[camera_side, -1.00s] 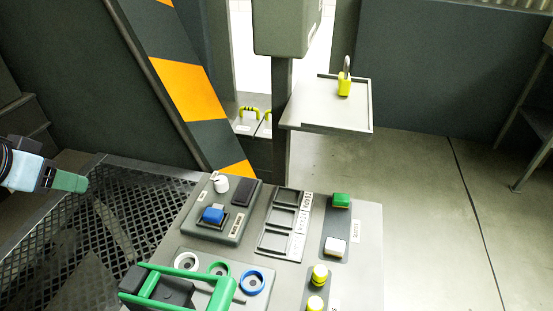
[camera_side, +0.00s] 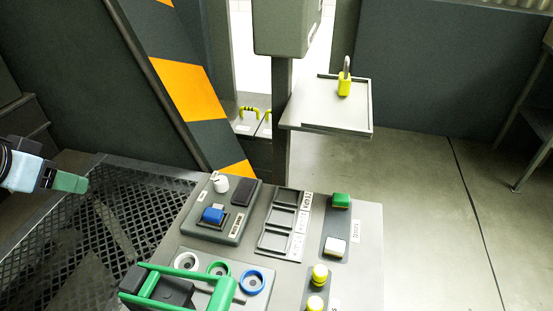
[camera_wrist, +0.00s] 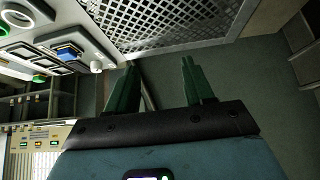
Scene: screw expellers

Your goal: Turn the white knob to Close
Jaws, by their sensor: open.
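The white knob (camera_side: 221,183) stands at the upper left of a raised plate on the control panel (camera_side: 366,225) in the side view, behind a blue button (camera_side: 213,214). It also shows as a small white cylinder in the wrist view (camera_wrist: 96,66). My gripper (camera_side: 84,184) is at the left edge of the side view, over the mesh floor and well apart from the knob. In the wrist view its two green fingers (camera_wrist: 163,75) are spread with nothing between them. The lettering around the knob is too small to read.
Green handles (camera_side: 160,290) stand at the panel's front left, near white, green and blue rings. Green and white buttons (camera_side: 336,247) and yellow knobs (camera_side: 319,275) are on the right. A shelf with a yellow padlock (camera_side: 345,84) is behind. Space above the mesh (camera_side: 130,215) is free.

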